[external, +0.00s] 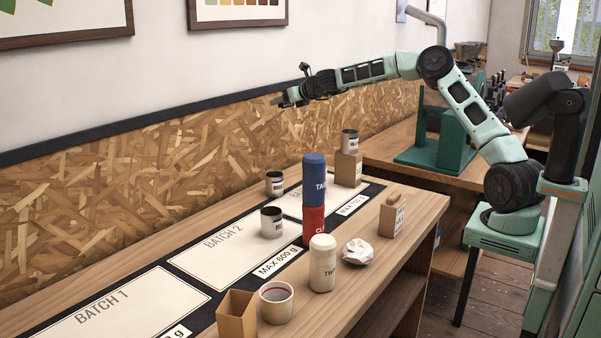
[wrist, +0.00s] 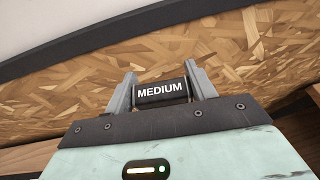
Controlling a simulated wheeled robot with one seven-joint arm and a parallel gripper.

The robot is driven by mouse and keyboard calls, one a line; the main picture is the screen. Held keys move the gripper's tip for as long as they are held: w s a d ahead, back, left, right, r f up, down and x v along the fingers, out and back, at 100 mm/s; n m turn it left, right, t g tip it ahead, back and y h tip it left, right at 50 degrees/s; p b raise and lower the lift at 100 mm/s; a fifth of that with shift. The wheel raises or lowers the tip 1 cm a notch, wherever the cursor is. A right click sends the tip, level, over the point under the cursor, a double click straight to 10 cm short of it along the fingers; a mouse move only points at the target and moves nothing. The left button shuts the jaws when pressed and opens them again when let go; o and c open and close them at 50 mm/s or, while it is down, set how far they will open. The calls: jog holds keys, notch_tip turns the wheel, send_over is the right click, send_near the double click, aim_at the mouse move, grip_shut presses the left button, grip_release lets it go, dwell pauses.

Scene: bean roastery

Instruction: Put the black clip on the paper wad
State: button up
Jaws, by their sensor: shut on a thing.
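The paper wad (external: 357,252) is a crumpled white ball on the wooden bench, right of the cream canister. My gripper (external: 283,101) is high above the back of the bench, near the wall and well away from the wad. In the wrist view my gripper (wrist: 162,90) is shut on a small black piece lettered MEDIUM (wrist: 162,93), which looks to be the black clip. It sits between the two grey fingers, clear of any surface. The paper wad is not in the wrist view.
A blue canister (external: 314,179) is stacked on a red one (external: 314,226). Several cups and a cardboard box (external: 237,317) stand around. The Batch 1 panel (external: 130,310) is mostly clear.

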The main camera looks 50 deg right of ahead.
jog(key=s+a+r+n+y+p, duration=0.1)
jog(key=s+a+p, duration=0.15)
jog(key=a, duration=0.65)
jog(key=s+a+n+y+p, duration=0.1)
jog(key=a+y+p, duration=0.15)
jog(key=a, duration=0.65)
jog(key=s+a+r+n+y+p, duration=0.15)
jog(key=a+p, duration=0.25)
jog(key=a, duration=0.5)
jog(key=s+a+f+n+g+y+p, duration=0.1)
jog(key=s+a+n+g+y+p, duration=0.2)
jog(key=s+a+p, duration=0.95)
jog(key=n+g+y+b, duration=0.1)
jog(key=n+y, duration=0.2)
send_over(349, 253)
notch_tip(349, 253, down, 16)
jog(key=r, duration=0.1)
notch_tip(349, 253, down, 5)
jog(key=b, duration=0.5)
jog(key=shift+f, duration=0.2)
jog(key=shift+f+p, duration=0.75)
jog(key=shift+f, duration=1.55)
